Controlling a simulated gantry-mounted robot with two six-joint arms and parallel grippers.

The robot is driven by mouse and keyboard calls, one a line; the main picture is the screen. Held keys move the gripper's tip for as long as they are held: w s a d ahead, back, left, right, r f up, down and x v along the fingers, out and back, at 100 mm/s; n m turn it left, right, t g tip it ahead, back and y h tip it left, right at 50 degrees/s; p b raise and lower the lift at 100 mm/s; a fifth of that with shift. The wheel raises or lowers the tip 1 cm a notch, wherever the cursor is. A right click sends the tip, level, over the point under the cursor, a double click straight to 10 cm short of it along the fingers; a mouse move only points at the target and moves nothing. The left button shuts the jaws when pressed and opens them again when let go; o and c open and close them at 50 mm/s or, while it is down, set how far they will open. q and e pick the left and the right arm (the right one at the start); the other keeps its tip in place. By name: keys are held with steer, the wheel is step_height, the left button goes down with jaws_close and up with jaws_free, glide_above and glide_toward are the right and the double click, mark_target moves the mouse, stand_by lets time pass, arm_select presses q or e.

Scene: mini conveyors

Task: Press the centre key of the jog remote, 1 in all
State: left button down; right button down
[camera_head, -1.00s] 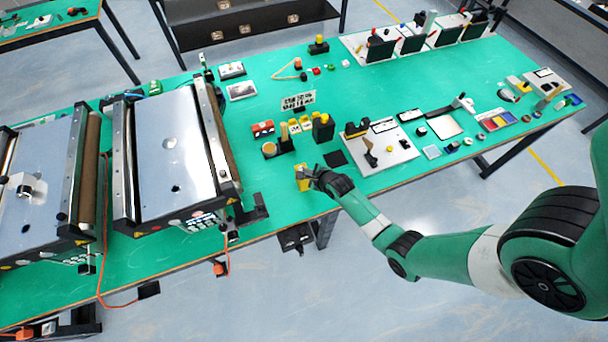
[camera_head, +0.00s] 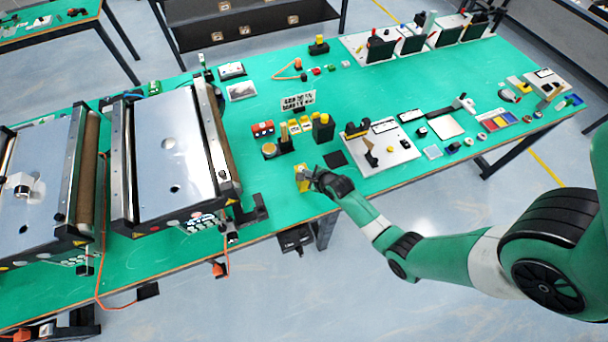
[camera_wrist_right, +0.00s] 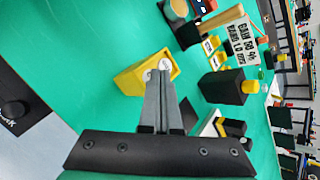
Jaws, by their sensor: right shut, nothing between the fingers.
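The jog remote is a yellow box (camera_head: 302,177) near the front edge of the green table in the head view. I cannot tell whether the tips touch a key, and the fingers hide part of the face. My left gripper is not in view.
A black post with a yellow top (camera_wrist_right: 222,87) and a printed sign (camera_wrist_right: 240,40) stand close by. A dark mat (camera_head: 335,159) and a white board with a lever (camera_head: 390,160) lie to the right. Two roller conveyors (camera_head: 165,150) fill the left side.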

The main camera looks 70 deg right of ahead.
stand_by(0.3)
steer(key=shift+r+p, duration=0.75)
steer(key=shift+p, duration=0.05)
step_height(320, 180, up, 5)
steer(key=p, duration=0.5)
steer(key=shift+r, duration=0.1)
stand_by(0.5)
